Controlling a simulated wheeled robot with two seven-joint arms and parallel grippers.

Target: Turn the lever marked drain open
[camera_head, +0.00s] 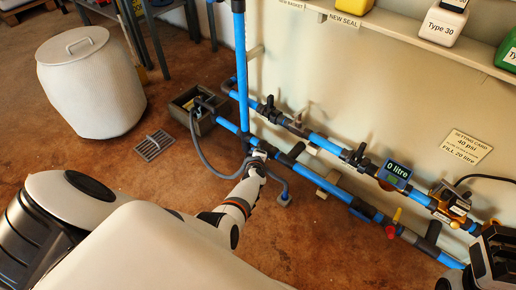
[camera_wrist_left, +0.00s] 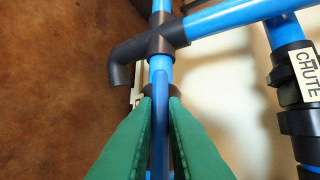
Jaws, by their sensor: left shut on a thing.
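My left gripper (camera_head: 257,158) reaches to the lower blue pipe run in the head view, below the vertical blue pipe. In the left wrist view its green fingers (camera_wrist_left: 161,125) are closed around a narrow blue bar (camera_wrist_left: 160,120), just below a black pipe joint (camera_wrist_left: 165,35). Whether this bar is the drain lever or part of a pipe I cannot tell; no drain label is readable. A black valve with a CHUTE tag (camera_wrist_left: 306,74) is at the right of the wrist view. My right gripper (camera_head: 490,262) shows only partly at the lower right; its fingertips are unclear.
The wall pipework carries a 0 litre meter (camera_head: 397,172) and a red-yellow valve (camera_head: 393,222). A setting card (camera_head: 466,147) reads 40 psi, fill 20 litre. A white lidded drum (camera_head: 90,85), floor grate (camera_head: 154,145) and open box (camera_head: 200,108) are at the left.

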